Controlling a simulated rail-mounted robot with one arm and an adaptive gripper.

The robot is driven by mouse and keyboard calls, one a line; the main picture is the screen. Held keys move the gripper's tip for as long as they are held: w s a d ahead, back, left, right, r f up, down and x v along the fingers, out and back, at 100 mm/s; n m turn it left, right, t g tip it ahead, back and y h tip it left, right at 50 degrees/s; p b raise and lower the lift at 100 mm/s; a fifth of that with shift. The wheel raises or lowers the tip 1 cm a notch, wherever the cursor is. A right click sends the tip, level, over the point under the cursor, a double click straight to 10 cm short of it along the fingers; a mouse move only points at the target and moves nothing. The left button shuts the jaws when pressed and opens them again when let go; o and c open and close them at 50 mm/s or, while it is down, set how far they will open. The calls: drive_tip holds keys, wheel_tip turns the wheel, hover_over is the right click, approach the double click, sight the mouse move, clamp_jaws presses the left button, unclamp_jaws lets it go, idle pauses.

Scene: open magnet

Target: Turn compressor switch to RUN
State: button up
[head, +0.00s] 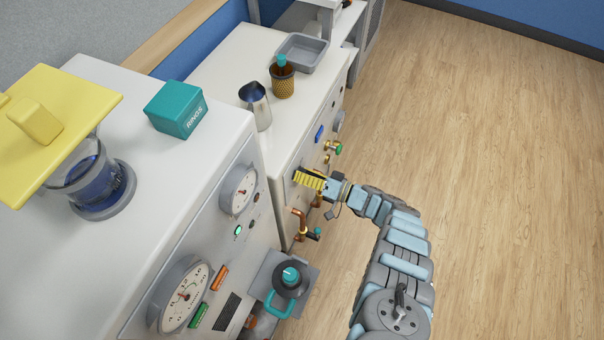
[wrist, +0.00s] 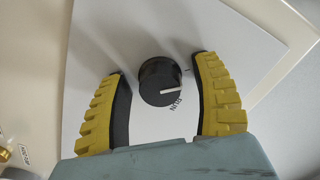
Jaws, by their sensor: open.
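The compressor switch is a round black knob (wrist: 160,82) with a white pointer line on a pale panel (wrist: 145,35). The pointer aims to the right in the wrist view. The RUN label (wrist: 178,103) is printed just below the pointer's end, and a small tick mark shows above it. My gripper (wrist: 160,66) is open, its yellow-backed fingers on either side of the knob. A gap shows at the left finger; the right finger is closer. In the head view my gripper (head: 298,176) is at the front of the far white cabinet (head: 218,62), and the knob is hidden.
Copper pipe with a valve (head: 300,222) juts out below my gripper, and a green-knobbed brass fitting (head: 337,148) sits beyond it. The wooden floor (head: 480,150) at right is clear.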

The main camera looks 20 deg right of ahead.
clamp_jaws()
drive_tip(key=shift+s+f+m, duration=0.1)
drive_tip(key=shift+f+m, duration=0.15)
drive_tip(key=shift+m, duration=0.35)
drive_tip(key=shift+r+m, duration=0.15)
drive_tip(key=shift+m, duration=0.65)
drive_tip(key=shift+m+p, duration=0.3)
drive_tip(key=shift+m, duration=0.6)
drive_tip(key=m, duration=0.3)
drive_tip(key=shift+r+m, duration=0.1)
drive_tip(key=shift+m, duration=0.3)
drive_tip(key=m+b, duration=0.1)
drive_tip(key=m, duration=0.3)
drive_tip(key=shift+m+b, duration=0.6)
drive_tip(key=shift+m, duration=1.1)
